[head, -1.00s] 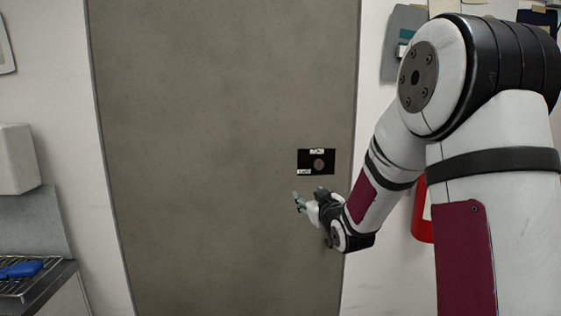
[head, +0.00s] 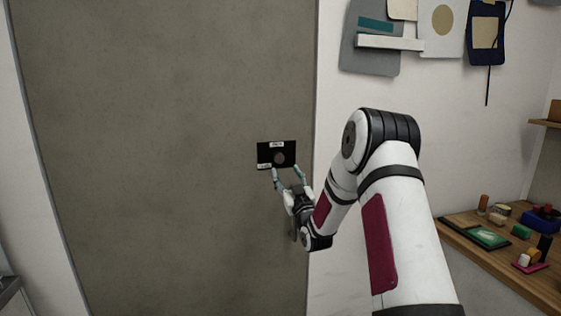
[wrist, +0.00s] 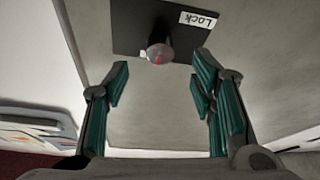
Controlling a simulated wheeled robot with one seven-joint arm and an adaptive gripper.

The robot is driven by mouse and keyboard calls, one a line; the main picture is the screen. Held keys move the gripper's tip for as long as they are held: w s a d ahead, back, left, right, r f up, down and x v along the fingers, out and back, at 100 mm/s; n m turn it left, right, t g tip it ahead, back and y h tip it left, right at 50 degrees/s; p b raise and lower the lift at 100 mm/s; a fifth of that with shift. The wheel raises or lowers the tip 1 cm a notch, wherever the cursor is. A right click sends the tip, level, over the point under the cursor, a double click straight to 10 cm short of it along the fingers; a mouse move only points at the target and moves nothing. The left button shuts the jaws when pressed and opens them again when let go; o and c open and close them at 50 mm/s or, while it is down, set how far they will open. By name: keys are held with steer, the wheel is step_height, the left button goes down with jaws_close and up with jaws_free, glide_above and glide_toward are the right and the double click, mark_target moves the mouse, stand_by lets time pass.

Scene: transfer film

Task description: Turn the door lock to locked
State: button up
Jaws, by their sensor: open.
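The door lock is a black plate (head: 266,150) with small white labels on a grey-brown door (head: 160,130). A round knob (head: 279,158) sits at the plate's right part. In the wrist view the knob (wrist: 158,53) bears a red mark, and a white label reading "Lock" (wrist: 198,19) is on the plate (wrist: 130,25). My gripper (head: 288,172) is at the plate's lower edge, just below the knob. In the wrist view my gripper (wrist: 160,85) is open, its teal-padded fingers apart on either side of and short of the knob. Nothing is between the fingers.
A wooden shelf (head: 500,260) with several small coloured objects stands at the right. Papers and boards (head: 385,35) hang on the white wall (head: 355,110) beside the door. The door surface around the lock is clear.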

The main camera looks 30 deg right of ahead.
mark_target(280, 160)
steer(key=x, duration=0.7)
steer(key=shift+w+d+r, duration=0.1)
steer(key=shift+w, duration=0.05)
steer(key=c, duration=1.1)
